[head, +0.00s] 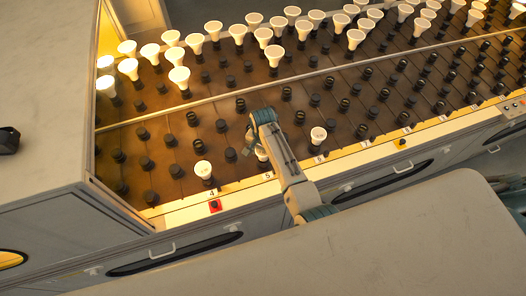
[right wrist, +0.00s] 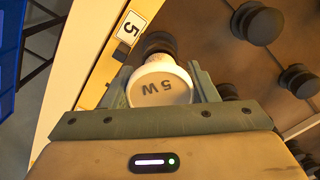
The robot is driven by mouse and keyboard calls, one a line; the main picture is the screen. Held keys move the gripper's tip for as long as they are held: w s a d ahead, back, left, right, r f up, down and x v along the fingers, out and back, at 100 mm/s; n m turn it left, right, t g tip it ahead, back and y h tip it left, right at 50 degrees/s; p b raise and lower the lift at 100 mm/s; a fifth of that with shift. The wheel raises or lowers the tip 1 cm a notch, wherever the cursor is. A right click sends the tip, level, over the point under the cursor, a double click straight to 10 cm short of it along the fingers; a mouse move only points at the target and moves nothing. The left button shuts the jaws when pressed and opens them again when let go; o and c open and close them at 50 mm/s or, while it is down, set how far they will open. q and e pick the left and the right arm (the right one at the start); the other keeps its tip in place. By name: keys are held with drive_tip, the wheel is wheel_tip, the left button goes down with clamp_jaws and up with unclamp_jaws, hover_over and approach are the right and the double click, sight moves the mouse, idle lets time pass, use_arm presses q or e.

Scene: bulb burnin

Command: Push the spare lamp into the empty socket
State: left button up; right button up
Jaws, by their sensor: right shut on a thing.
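My right gripper (head: 256,150) reaches over the front edge of the dark socket board (head: 170,190), near label 5. In the head view the lamp (head: 262,153) is mostly hidden by the gripper. My left gripper is not in view.
A white lamp (head: 203,169) stands near label 4, and another (head: 318,134) stands to the right of my gripper. Several lit lamps fill the back rows. Empty black sockets lie between. A grey cabinet (head: 40,120) borders the board at left.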

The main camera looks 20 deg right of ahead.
drive_tip(key=o, duration=1.1)
drive_tip(key=shift+f, duration=0.1)
drive_tip(key=shift+c, duration=0.2)
wheel_tip(320, 180, up, 10)
drive_tip(key=b, duration=0.2)
drive_tip(key=shift+b, duration=0.3)
drive_tip(key=shift+r, duration=0.45)
